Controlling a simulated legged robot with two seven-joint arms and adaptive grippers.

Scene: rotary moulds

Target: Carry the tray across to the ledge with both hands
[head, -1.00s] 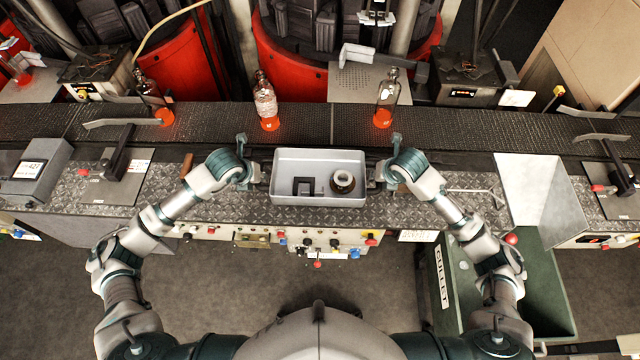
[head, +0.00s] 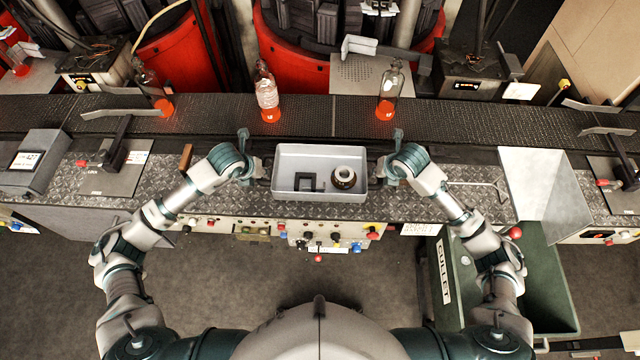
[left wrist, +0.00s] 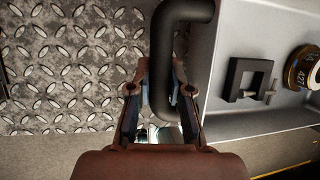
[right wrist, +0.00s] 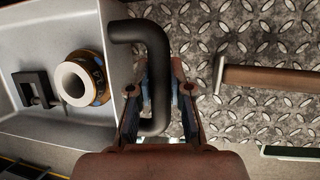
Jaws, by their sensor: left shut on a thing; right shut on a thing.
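The light grey tray (head: 318,195) is level in front of me, over the diamond-plate ledge beside the conveyor. It holds a black clamp-like piece (head: 308,183) and a ring-shaped part (head: 343,177). My left gripper (head: 250,172) is shut on the tray's left dark handle, which shows in the left wrist view (left wrist: 186,75). My right gripper (head: 386,172) is shut on the right handle, which shows in the right wrist view (right wrist: 155,75). I cannot tell whether the tray's underside touches the plate.
Behind the tray runs a dark conveyor (head: 320,118) with several glowing-bottomed bottles, one (head: 267,97) behind the tray. A grey chute (head: 545,190) and green cullet bin (head: 535,290) stand at right. Control knobs line the front panel.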

